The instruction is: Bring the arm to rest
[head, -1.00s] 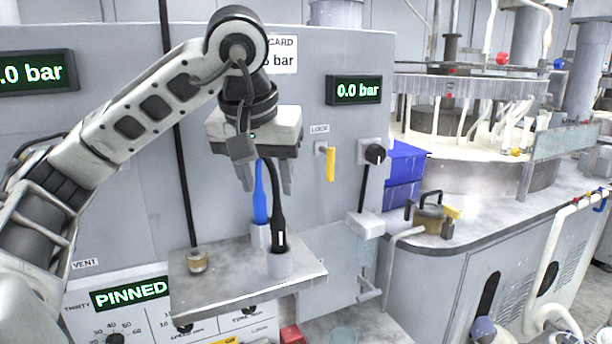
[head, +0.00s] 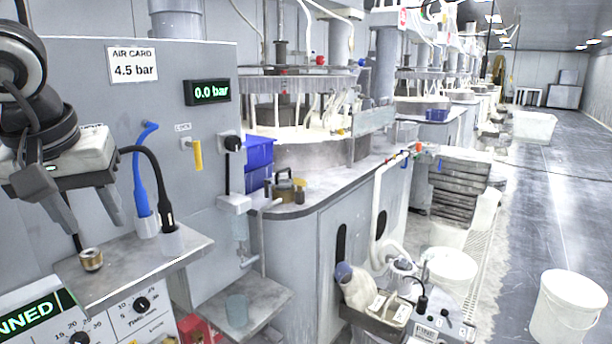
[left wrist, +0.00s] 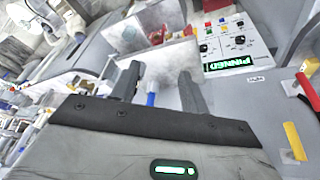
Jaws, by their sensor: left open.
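My left gripper (head: 92,226) is at the left edge of the head view, in front of the grey machine panel and above the left part of a small metal shelf (head: 150,262). Its two fingers are apart with nothing between them. In the left wrist view the open fingers (left wrist: 158,88) point toward the shelf and panel. A blue-handled hose (head: 140,185) and a black-handled hose (head: 166,200) stand in white holders on the shelf, right of the gripper. A brass fitting (head: 91,259) sits on the shelf below the gripper. My right gripper does not show.
The panel carries a yellow lever (head: 198,155), a black knob (head: 231,143) and a 0.0 bar display (head: 208,92). Blue bins (head: 259,152) and a round polishing machine (head: 300,150) stand to the right. White buckets (head: 568,305) stand on the floor beside an open aisle (head: 540,200).

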